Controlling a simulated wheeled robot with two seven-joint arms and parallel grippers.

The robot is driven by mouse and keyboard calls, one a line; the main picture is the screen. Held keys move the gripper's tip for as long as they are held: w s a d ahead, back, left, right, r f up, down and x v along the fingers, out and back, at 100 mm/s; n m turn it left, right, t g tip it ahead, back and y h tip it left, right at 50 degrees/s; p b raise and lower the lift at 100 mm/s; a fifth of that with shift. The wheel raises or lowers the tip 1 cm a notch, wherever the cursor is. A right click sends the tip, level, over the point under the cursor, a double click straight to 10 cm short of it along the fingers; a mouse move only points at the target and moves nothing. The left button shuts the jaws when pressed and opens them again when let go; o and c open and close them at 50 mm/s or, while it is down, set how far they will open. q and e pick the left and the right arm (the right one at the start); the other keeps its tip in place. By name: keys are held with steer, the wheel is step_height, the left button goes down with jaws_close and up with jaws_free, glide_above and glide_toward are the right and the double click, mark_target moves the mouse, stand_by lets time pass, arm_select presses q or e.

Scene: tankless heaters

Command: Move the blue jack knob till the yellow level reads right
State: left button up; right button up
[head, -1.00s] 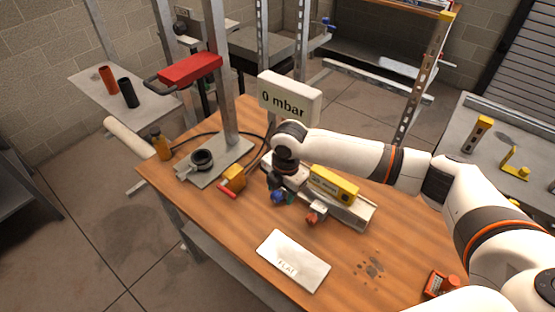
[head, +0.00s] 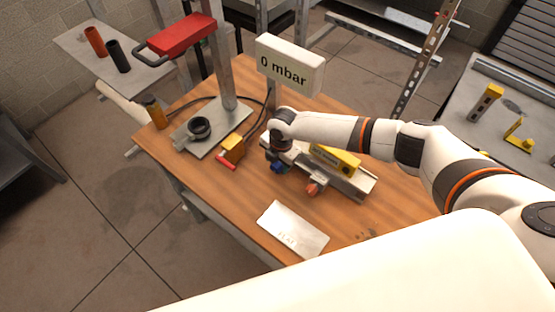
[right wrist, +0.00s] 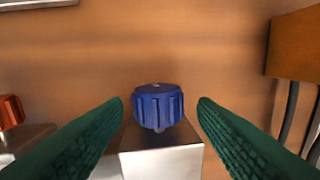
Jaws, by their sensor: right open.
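The blue jack knob (head: 277,168) sits at the near left end of a grey rail on the wooden table. In the right wrist view the ribbed blue knob (right wrist: 158,105) stands on a metal block, between my right gripper's green fingers (right wrist: 160,106). There is a gap on each side; neither finger visibly touches it. In the head view my right gripper (head: 277,152) is over the knob and partly hides it. The yellow level (head: 334,160) lies on the rail to the right; its bubble is too small to read. My left gripper is out of view.
A red knob (head: 313,188) is on the rail's near side. A sign reads "0 mbar" (head: 289,66) behind the rail. A white plate (head: 292,229) marked "FLAT" lies in front. A yellow block with a red lever (head: 231,152) and a grey stand base (head: 187,144) are left.

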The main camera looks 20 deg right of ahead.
steer(key=shift+s+f, duration=0.15)
steer(key=shift+f, duration=0.45)
steer(key=c, duration=1)
steer(key=shift+o, duration=0.2)
steer(key=shift+s+d+f+t+y, duration=0.15)
steer(key=shift+t+y, duration=0.25)
steer(key=shift+t, duration=0.3)
steer(key=shift+s+t+y, duration=0.1)
steer(key=shift+t+y, duration=0.2)
steer(key=shift+t, duration=0.2)
steer(key=shift+d+f+t+y+b, duration=0.1)
steer(key=shift+f+t+y+b, duration=0.05)
steer(key=shift+t+y+b, duration=0.55)
steer(key=shift+t, duration=0.6)
steer(key=shift+r, duration=0.2)
